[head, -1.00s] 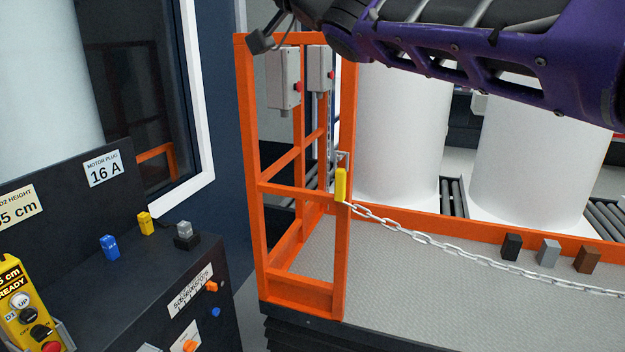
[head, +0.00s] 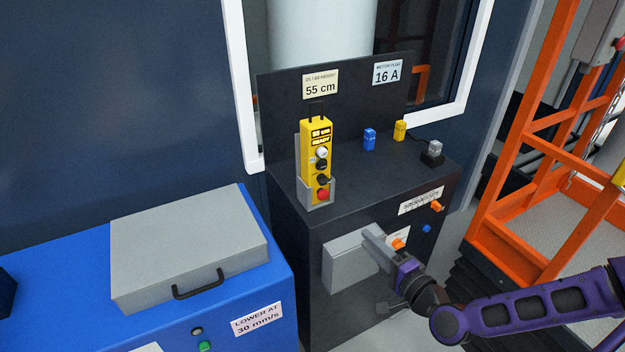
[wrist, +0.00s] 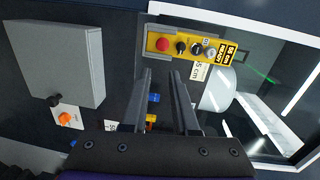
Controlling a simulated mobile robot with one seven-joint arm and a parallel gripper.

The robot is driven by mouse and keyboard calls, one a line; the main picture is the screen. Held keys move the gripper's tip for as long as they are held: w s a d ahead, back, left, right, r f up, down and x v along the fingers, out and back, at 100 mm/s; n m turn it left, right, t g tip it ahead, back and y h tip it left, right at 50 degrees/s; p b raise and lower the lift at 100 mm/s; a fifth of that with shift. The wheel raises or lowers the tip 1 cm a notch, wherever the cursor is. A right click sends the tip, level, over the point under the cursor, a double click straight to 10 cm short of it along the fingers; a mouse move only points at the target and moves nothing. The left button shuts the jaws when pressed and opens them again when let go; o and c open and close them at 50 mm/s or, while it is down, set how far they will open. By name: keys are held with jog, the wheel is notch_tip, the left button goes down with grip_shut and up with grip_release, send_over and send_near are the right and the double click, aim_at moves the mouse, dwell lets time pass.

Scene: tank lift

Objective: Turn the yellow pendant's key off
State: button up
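The yellow pendant (head: 318,150) stands upright in a grey holder on the dark cabinet top. Its display reads 55 cm READY. Below that are a white button, a black button, a black knob that looks like the key (head: 322,180), and a red stop button (head: 323,195). I cannot tell the key's setting. In the wrist view the pendant (wrist: 187,59) lies across the top, beyond my fingertips, with the dark key (wrist: 181,47) beside the red button. My gripper (wrist: 163,75) is open and empty, apart from the pendant; in the head view it (head: 370,237) is below and right of it.
A grey box (head: 348,262) and an orange knob (head: 398,244) are on the cabinet front near my gripper. Blue (head: 369,139), yellow (head: 399,131) and grey (head: 434,149) plugs stand on the cabinet top. The orange-railed platform (head: 540,140) is at right, a blue cabinet (head: 275,275) at left.

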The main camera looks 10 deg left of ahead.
notch_tip(320, 180, up, 3)
jog(key=t, duration=0.1)
jog(key=m+b, duration=0.1)
send_near(326, 183)
jog(key=x, duration=0.8)
jog(key=shift+w+a, duration=0.1)
jog(key=shift+w, duration=0.05)
grip_shut()
